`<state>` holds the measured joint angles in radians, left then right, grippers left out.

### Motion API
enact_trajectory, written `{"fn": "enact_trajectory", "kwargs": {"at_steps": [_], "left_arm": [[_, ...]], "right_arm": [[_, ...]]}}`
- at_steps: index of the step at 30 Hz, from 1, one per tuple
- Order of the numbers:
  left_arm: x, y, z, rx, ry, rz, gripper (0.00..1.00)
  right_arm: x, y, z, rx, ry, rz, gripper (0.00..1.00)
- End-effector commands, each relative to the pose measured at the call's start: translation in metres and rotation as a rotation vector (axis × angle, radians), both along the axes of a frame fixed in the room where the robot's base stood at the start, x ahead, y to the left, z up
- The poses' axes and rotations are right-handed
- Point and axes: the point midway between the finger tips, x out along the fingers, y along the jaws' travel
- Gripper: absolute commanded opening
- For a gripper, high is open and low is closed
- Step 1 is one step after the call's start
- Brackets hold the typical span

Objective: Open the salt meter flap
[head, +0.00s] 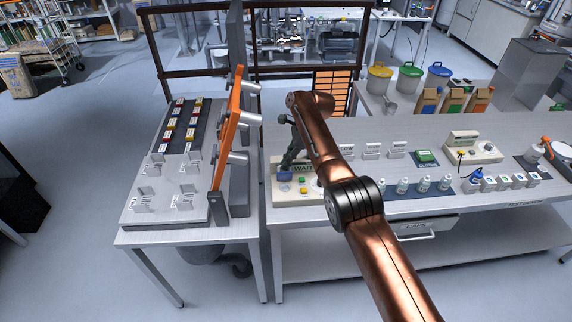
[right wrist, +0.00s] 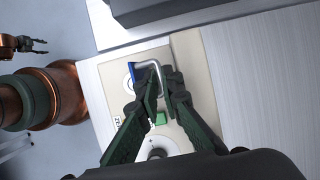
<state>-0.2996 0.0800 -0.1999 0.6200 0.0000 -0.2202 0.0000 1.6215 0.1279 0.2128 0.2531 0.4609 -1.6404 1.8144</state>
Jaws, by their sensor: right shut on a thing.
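The salt meter appears to be the cream box (head: 311,197) with a "WAIT" label, on the bench's left end in the head view. Its face (right wrist: 203,110) also shows in the right wrist view. My right gripper (right wrist: 163,84) is shut on a bent silver handle (right wrist: 153,64) above that face. A blue part (right wrist: 132,74) shows beside the handle; I cannot tell whether it is the flap. The fingers hide part of the handle. In the head view my right gripper (head: 292,150) is partly hidden by my arm. My left gripper (right wrist: 36,46) shows small and open in the right wrist view.
A green button (right wrist: 160,118) and a round part sit close to my right fingers. An orange panel (head: 229,125) stands upright on the left table. Small bottles (head: 423,184) and a second cream device (head: 472,148) stand right of my arm.

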Motion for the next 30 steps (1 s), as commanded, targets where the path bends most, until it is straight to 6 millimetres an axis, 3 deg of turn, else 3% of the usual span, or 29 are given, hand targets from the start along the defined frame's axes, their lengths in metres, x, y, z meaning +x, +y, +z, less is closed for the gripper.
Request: {"fn": "enact_trajectory", "kwargs": {"at_steps": [10,11,13,22,30], "left_arm": [[0.0,0.0,0.0,0.0,0.0,0.0,0.4],[0.0,0.0,0.0,0.0,0.0,0.0,0.4],[0.0,0.0,0.0,0.0,0.0,0.0,0.4],[-0.002,0.002,0.0,0.002,0.002,0.0,0.4],[-0.001,0.001,0.0,0.0,0.001,0.0,0.4]], "right_arm": [[0.0,0.0,0.002,0.0,-0.002,-0.001,0.0],[0.0,0.0,0.001,0.0,-0.001,0.0,0.08],[0.0,0.0,0.001,0.0,-0.001,0.0,0.13],[0.0,0.0,0.001,0.0,0.001,0.0,0.13],[-0.001,-0.01,0.027,0.002,-0.001,-0.001,0.13]]}}
